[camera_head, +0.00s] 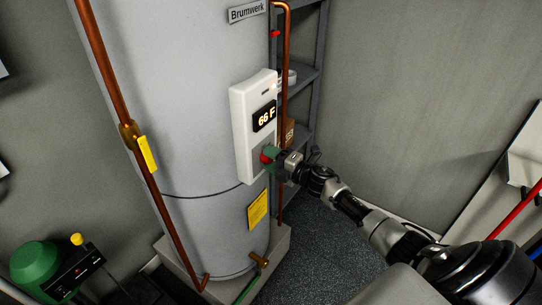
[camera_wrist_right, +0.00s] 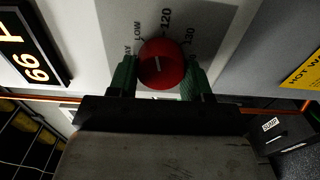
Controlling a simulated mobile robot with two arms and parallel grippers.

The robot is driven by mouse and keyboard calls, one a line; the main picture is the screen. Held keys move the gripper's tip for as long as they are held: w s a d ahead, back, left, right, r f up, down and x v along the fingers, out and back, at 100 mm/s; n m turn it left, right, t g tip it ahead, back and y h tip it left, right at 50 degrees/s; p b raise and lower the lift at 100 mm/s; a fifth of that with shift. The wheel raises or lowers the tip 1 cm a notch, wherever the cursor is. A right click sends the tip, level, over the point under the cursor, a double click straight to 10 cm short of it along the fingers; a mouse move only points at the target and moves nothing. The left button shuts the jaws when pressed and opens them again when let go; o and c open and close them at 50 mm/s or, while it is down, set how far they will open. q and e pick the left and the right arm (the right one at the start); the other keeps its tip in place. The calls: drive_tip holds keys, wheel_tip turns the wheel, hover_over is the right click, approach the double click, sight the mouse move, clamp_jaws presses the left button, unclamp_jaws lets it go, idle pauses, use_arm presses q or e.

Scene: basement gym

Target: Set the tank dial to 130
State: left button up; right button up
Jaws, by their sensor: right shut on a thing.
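The tank (camera_head: 185,110) is a tall grey cylinder with a white control box (camera_head: 243,135) on its side. The red dial (camera_head: 265,157) sits low on the box and also shows in the right wrist view (camera_wrist_right: 172,66). Labels ending in "AY", then LOW, 120 and 130 curve around it. Its white mark points roughly upward, near the gap between LOW and 120; I cannot tell exactly. My right gripper (camera_head: 272,159) is shut on the dial, its green fingers on either side. My left gripper is not in view.
The display (camera_head: 264,116) reads 66 F. Copper pipes (camera_head: 284,100) run beside the tank, one with a yellow-tagged valve (camera_head: 130,134). A dark shelf rack (camera_head: 308,85) stands behind. A green device (camera_head: 38,268) is at the lower left. The carpet (camera_head: 325,255) right of the tank is clear.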

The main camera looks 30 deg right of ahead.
drive_tip(key=m+p, duration=0.1)
drive_tip(key=m, duration=0.3)
drive_tip(key=m+p, duration=0.1)
drive_tip(key=m, duration=0.2)
drive_tip(key=m+p, duration=0.1)
drive_tip(key=m, duration=0.3)
drive_tip(key=shift+d+r+m+p, duration=0.15)
drive_tip(key=shift+r+m+p, duration=0.15)
drive_tip(key=shift+p, duration=0.1)
drive_tip(key=shift+f+m, duration=0.1)
drive_tip(key=shift+m, duration=0.2)
drive_tip(key=o, duration=0.9)
drive_tip(key=b+v, duration=0.1)
drive_tip(key=v, duration=0.9)
drive_tip(key=shift+s+d+b, duration=0.2)
drive_tip(key=shift+s+b, duration=0.1)
drive_tip(key=shift+f, duration=0.15)
